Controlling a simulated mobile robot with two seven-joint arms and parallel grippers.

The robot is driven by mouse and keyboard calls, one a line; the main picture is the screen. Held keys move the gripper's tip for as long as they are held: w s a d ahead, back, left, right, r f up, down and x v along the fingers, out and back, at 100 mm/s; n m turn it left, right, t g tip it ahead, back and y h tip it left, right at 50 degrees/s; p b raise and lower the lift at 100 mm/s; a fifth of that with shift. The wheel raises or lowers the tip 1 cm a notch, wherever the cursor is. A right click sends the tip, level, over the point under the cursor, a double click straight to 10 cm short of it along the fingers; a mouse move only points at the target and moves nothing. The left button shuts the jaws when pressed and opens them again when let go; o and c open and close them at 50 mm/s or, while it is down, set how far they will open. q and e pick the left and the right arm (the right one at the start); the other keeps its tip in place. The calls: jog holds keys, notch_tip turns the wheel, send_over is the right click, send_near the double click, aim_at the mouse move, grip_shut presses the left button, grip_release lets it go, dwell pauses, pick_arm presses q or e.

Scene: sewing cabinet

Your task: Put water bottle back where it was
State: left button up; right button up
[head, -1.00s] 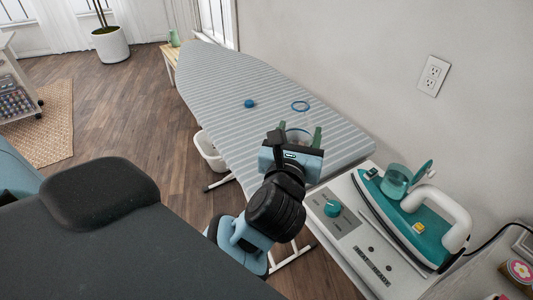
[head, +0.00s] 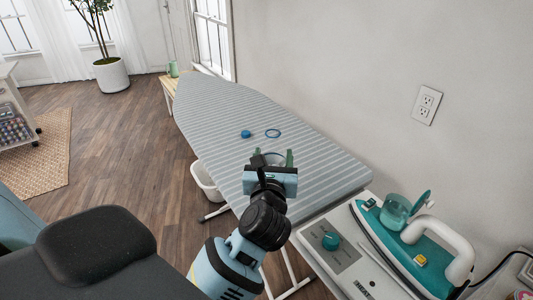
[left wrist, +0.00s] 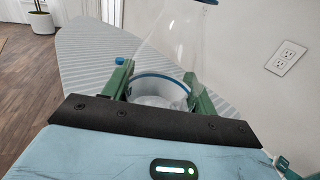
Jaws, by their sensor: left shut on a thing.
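The water bottle (left wrist: 178,45) is clear, with a blue band low down and a blue rim (head: 273,133) at its top. My left gripper (head: 271,157) is over the near part of the striped ironing board (head: 318,172). In the left wrist view its green fingers (left wrist: 160,90) are shut on the lower part of the bottle. I cannot tell whether the bottle's base touches the board. In the head view the clear body is hard to see. A small blue cap (head: 245,134) lies on the board, left of the bottle. My right gripper is out of view.
A teal and white iron (head: 415,240) stands on its base (head: 335,255) at the near right. The wall with an outlet (head: 427,103) runs along the board's right. A white bin (head: 206,182) is below the board's left edge. The board's far half is clear.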

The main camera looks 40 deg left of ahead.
pick_arm(q)
jog(key=a+x, duration=0.1)
jog(key=x, duration=0.5)
jog(key=shift+a+f, duration=0.25)
jog(key=shift+a, duration=0.05)
jog(key=shift+s+a, duration=0.1)
jog(key=f, duration=0.3)
jog(key=shift+w+a+f, duration=0.35)
jog(key=shift+f, duration=0.15)
jog(key=o, duration=1.2)
